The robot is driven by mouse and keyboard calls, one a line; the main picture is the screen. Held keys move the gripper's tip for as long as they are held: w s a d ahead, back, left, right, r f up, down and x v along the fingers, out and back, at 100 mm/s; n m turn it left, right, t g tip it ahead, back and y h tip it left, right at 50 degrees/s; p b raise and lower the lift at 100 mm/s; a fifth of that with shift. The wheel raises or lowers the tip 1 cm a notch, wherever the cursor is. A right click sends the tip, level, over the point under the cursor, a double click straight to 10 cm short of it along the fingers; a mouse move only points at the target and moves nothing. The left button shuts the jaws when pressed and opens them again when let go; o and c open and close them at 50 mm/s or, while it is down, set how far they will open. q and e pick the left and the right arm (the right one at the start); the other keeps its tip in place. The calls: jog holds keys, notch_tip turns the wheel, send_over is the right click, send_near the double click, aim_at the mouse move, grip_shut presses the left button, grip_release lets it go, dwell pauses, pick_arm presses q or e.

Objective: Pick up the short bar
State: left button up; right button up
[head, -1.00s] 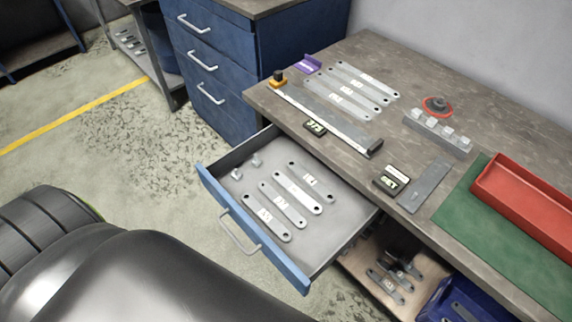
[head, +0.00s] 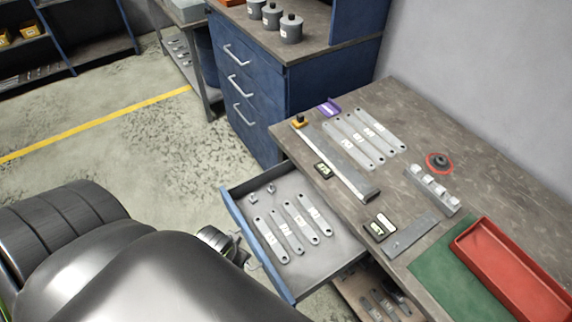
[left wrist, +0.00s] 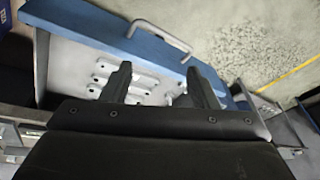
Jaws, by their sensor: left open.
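Several flat grey bars with white labels lie side by side in the open drawer (head: 330,262); one is the leftmost bar (head: 270,240), another the rightmost bar (head: 315,215). Their lengths look close, so I cannot tell which is the short bar. More labelled bars (head: 350,144) lie on the bench top. In the left wrist view my left gripper (left wrist: 161,82) is open and empty, with its fingers over the drawer and some bars (left wrist: 142,78) showing between and beside them. In the head view only part of it shows, by the drawer front. My right gripper is not in view.
Two small metal pieces (head: 262,193) lie at the drawer's far-left end. The bench (head: 450,130) overhangs on the right, with a metal ruler-like rail (head: 335,160), a red tray (head: 508,272) and a green mat (head: 440,275). A blue cabinet (head: 255,95) stands behind.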

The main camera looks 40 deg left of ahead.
pick_arm(q)
notch_tip(320, 180, up, 4)
jog(key=p, duration=0.1)
jog(key=n+g+y+b, duration=0.1)
jog(key=n+y+b, duration=0.1)
jog(key=n+b, duration=0.8)
send_over(290, 236)
jog(key=p, duration=0.2)
jog(key=f+n, duration=0.1)
jog(key=f, duration=0.7)
jog(key=f+n, duration=0.1)
jog(key=f, duration=0.7)
jog(key=shift+d, duration=0.2)
jog(key=shift+a+f+b, duration=0.25)
jog(key=shift+f+b, duration=0.15)
jog(key=shift+b, duration=0.3)
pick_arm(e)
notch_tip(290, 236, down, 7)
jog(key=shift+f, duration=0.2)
pick_arm(q)
jog(key=shift+f, duration=0.1)
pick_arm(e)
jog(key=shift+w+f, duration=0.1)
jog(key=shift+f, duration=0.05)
